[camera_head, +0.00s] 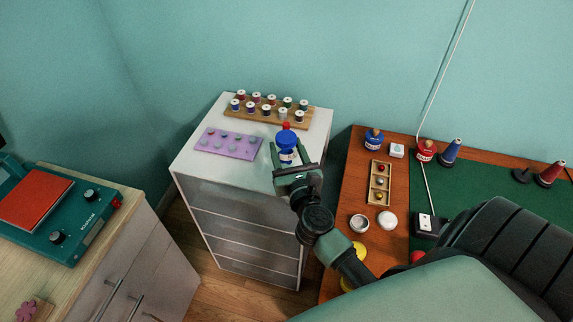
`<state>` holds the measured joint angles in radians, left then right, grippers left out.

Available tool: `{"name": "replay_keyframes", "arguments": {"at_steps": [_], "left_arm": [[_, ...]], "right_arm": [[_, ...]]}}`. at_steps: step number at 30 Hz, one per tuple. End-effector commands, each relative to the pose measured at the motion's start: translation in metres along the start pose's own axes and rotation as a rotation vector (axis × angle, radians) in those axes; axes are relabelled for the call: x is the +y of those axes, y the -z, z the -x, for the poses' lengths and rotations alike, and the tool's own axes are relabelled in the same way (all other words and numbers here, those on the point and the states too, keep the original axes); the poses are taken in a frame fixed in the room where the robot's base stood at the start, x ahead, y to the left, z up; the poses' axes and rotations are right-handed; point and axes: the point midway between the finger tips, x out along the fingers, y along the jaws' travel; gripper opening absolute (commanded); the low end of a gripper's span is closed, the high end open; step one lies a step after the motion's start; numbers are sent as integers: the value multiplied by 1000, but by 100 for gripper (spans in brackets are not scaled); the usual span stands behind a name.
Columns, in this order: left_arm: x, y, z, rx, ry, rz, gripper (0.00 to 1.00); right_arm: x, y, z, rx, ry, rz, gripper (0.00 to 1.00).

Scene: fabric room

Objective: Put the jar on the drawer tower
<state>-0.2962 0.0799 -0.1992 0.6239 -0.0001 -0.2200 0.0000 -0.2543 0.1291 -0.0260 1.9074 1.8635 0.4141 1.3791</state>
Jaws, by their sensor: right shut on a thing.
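The white drawer tower (195,163) stands in the middle of the head view, against the wall. My right gripper (289,165) is over the right front part of its top, shut on a blue jar (287,150) with a pale label. The jar looks upright, and a small red shape shows at its top. The fingers hide the jar's lower part, so I cannot tell whether it touches the tower's top. My left gripper is not in view.
A wooden rack (243,115) of spools and a purple tray (225,142) occupy the tower's back and left. A wooden table (345,205) on the right holds jars, a small bead box (379,183) and cones. A teal device (75,222) sits on the left cabinet.

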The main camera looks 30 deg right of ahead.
Motion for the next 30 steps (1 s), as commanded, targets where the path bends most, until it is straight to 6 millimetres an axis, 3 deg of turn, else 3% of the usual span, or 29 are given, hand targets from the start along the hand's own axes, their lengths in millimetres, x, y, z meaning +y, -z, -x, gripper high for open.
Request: {"name": "replay_keyframes", "arguments": {"at_steps": [8,21,22,24,30], "left_arm": [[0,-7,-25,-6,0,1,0],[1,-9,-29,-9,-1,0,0],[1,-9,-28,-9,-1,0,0],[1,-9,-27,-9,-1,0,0],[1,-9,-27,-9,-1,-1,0]], "right_arm": [[0,41,0,0,0,2,0],[0,46,0,-1,0,0,0],[0,46,0,0,0,0,53],[0,45,0,0,0,0,72],[0,45,0,0,0,0,72]]}}
